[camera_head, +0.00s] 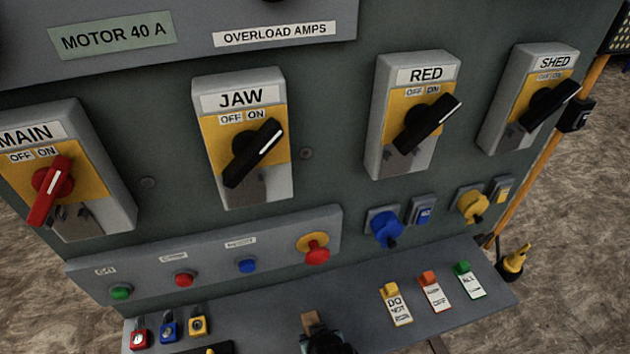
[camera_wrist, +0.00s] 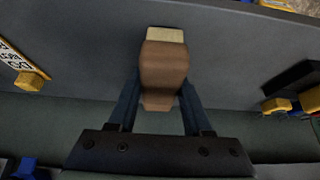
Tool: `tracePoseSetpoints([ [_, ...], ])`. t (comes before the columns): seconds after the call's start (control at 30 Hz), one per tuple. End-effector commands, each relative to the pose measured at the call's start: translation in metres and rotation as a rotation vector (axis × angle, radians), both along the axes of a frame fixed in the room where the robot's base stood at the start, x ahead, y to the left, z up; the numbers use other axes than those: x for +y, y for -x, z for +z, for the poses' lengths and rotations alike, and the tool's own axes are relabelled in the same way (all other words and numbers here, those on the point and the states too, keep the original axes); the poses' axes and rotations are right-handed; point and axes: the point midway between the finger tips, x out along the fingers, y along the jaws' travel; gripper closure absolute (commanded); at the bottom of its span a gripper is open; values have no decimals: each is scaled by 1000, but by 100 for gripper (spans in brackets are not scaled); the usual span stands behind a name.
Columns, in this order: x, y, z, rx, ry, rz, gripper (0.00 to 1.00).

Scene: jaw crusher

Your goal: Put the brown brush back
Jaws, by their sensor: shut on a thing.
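The brown brush (camera_wrist: 164,68) is between the two fingers of my gripper (camera_wrist: 162,92) in the wrist view. Its brown body faces the camera, and a cream end (camera_wrist: 165,35) points to the top of the picture. In the head view, a small part of the brush (camera_head: 310,321) shows at the bottom middle, above the grey ledge (camera_head: 355,318). My gripper (camera_head: 326,341) is partly cut off there by the lower edge. I cannot tell whether the brush touches the ledge.
Red, blue and yellow padlocks (camera_head: 168,328) stand on the ledge at the left. A dark object (camera_head: 222,347) lies near them. Several tags (camera_head: 432,291) lie at the right. Above are push buttons (camera_head: 184,279) and rotary switches (camera_head: 252,152). The ledge between padlocks and tags is mostly clear.

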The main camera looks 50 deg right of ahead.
Motion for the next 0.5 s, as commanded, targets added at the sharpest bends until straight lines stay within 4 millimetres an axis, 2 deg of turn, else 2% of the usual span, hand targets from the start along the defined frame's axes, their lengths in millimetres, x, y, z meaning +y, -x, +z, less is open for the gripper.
tracePoseSetpoints([
  [0.37,0,0,-6,-1,1,0,95],
  [0.4,0,0,-5,-1,1,0,45],
  [0.5,0,0,-5,-1,1,0,27],
])
